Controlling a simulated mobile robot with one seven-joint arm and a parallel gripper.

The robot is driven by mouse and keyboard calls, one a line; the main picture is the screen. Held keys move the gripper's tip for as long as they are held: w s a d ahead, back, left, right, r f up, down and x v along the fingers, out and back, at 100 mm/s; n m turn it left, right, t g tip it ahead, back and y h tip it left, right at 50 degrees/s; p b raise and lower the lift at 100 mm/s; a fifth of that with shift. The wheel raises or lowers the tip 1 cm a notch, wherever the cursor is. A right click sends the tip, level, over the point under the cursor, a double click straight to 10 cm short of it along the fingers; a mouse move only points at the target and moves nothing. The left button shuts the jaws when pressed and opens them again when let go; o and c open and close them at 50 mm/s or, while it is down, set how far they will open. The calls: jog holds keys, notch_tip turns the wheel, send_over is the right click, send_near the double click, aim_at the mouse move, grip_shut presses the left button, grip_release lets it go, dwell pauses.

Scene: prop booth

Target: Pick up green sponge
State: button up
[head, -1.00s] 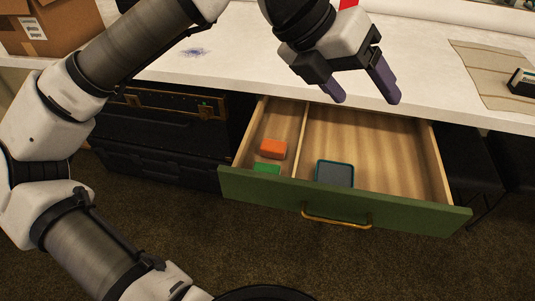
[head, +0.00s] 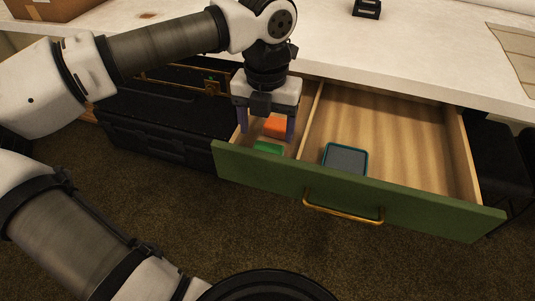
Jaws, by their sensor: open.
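The green sponge (head: 268,148) lies in the narrow left compartment of the open drawer, close behind the green drawer front, which hides its lower part. An orange block (head: 277,127) lies just behind it in the same compartment. My gripper (head: 267,138) points down over this compartment. Its fingers are open and empty, one on the left and one on the right of the orange block and the sponge in the picture. I cannot tell how far the fingertips reach down.
The drawer front (head: 340,190) has a brass handle (head: 343,207). A dark tray with a teal rim (head: 345,159) lies in the wide right compartment, past a wooden divider (head: 309,112). The white tabletop (head: 400,60) overhangs the drawer. A black case (head: 160,140) stands left.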

aim_at(267, 149)
notch_tip(267, 149, down, 6)
jog(key=shift+w+d+r+b, duration=0.1)
jog(key=shift+w+r+b, duration=0.1)
jog(key=shift+b, duration=0.35)
jog(key=shift+c, duration=0.3)
jog(key=c, duration=0.7)
jog(key=shift+r, duration=0.1)
notch_tip(267, 149, up, 20)
jog(key=p, duration=0.3)
jog(key=shift+p, duration=0.35)
